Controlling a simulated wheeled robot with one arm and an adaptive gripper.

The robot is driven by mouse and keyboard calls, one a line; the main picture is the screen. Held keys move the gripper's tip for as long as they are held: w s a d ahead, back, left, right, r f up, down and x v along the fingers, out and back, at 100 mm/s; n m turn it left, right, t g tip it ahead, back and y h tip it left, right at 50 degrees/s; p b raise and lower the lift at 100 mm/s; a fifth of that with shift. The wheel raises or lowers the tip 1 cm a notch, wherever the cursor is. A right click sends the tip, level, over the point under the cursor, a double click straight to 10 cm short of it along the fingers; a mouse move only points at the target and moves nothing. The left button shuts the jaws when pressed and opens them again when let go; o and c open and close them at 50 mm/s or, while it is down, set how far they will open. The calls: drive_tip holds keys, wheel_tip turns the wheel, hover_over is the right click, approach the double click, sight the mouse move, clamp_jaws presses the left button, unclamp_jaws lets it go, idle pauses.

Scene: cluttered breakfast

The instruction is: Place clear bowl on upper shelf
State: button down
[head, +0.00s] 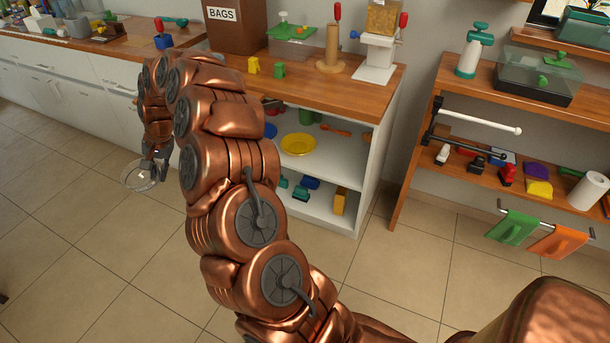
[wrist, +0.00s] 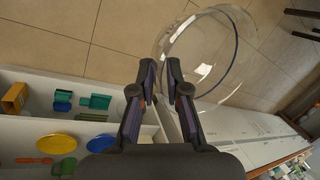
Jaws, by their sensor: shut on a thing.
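The clear bowl (head: 138,177) is see-through and hangs above the tiled floor at the left, in front of the white drawers. My gripper (head: 155,176) is shut on the bowl's edge. In the wrist view, the bowl (wrist: 238,48) extends up and right from the fingertips of my gripper (wrist: 162,78); the exact contact is hard to see. The white open cabinet has an upper shelf (head: 332,158) with a yellow plate (head: 298,144), a blue item, a green item and an orange utensil. It also shows in the wrist view (wrist: 20,133). My arm hides its left part.
The lower shelf (head: 318,210) holds several teal and blue items and a yellow box (head: 339,201). The wooden counter (head: 388,93) above is cluttered. A wooden shelf unit (head: 425,127) with a white bar (head: 482,121) stands at right. The floor (head: 100,260) in front is clear.

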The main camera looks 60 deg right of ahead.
drive_tip(key=s+d+f+m+t+h+b, duration=0.1)
drive_tip(key=s+d+f+m+h+b, duration=0.2)
drive_tip(key=d+f+m+b, duration=1.4)
drive_tip(key=s+d+f+m+g+h+b, duration=0.1)
drive_tip(key=s+d+f+m+b, duration=0.2)
drive_tip(key=s+d, duration=0.4)
drive_tip(key=s+d+f+m+g+h+b, duration=0.1)
drive_tip(key=s+d+f+m+b, duration=0.3)
drive_tip(key=s+d+b, duration=0.3)
drive_tip(key=s+d+f+m+g+h+b, duration=0.1)
drive_tip(key=s+d+f+m+b, duration=0.3)
drive_tip(key=s+d+b, duration=0.3)
drive_tip(key=shift+d+f+m+g+h, duration=0.15)
drive_tip(key=shift+d+m+g+h, duration=0.3)
drive_tip(key=shift+d, duration=1.8)
drive_tip(key=shift+w+a, duration=0.1)
